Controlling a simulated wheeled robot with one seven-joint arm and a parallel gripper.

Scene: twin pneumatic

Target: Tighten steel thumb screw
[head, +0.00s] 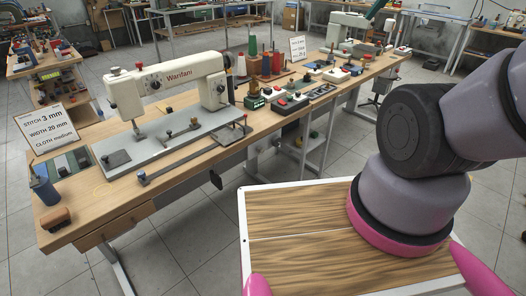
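A cream sewing machine (170,85) marked "Wanfani" stands on a grey bed plate (185,143) on the wooden workbench. A dark guide bar (188,162) lies along the front edge of the plate, with a small knob (142,178) at its left end. Small knobbed parts also sit on the plate, one near its middle (168,134). I cannot tell which of these is the steel thumb screw, or how tight it is. My arm (410,195) shows at the right, apart from the bench. My gripper is out of view.
A card (40,129) reading stitch 3 mm, width 20 mm, cloth medium stands at the bench's left, by a blue cup (44,190) and a brown block (55,219). Thread spools (265,64) and switch boxes (291,101) crowd the bench's right. Tiled floor (190,250) is open in front.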

